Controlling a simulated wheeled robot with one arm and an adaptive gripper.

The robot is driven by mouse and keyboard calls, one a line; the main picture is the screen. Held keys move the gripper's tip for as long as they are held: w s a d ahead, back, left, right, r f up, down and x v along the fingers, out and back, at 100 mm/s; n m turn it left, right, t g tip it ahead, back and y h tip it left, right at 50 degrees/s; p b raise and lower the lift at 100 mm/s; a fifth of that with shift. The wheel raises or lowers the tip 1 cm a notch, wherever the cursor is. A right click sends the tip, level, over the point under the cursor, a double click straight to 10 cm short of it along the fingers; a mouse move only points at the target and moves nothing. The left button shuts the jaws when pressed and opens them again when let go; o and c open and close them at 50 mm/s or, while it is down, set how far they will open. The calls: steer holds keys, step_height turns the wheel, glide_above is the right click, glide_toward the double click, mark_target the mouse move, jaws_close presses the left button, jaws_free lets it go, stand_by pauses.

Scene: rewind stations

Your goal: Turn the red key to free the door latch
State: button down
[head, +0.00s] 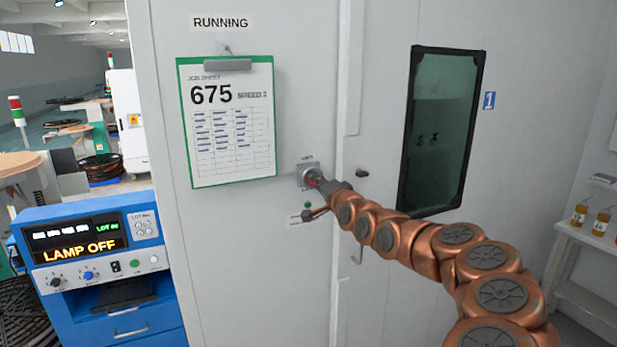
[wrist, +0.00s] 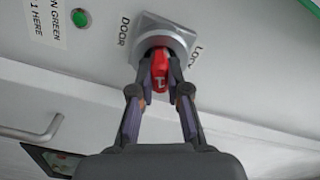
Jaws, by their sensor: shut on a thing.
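The red key (wrist: 159,72) sits in a round grey lock (wrist: 166,40) on a square plate, with the words DOOR and LOCK beside it in the wrist view. My gripper (wrist: 160,82) is shut on the red key, one finger on each side. In the head view the lock plate (head: 304,174) is on the white panel left of the door seam, and my gripper (head: 322,184) reaches it from the right. My fingers hide much of the key there. A green light (wrist: 80,17) shows beside the lock. The latch itself cannot be made out.
A clipboard (head: 232,165) hangs above left of the lock. A door handle (head: 357,249) sits below my arm, and a dark window (head: 441,130) is to the right. A blue console (head: 95,262) reading LAMP OFF stands at left. A shelf with bottles (head: 590,235) is at far right.

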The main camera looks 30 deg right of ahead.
steer(key=m, duration=0.6)
steer(key=c, duration=1.1)
jaws_free()
steer(key=shift+o, duration=0.2)
steer(key=shift+s, duration=0.1)
steer(key=s+a, duration=0.1)
steer(key=s, duration=1)
steer(key=shift+s+a, duration=0.15)
steer(key=shift+s, duration=0.2)
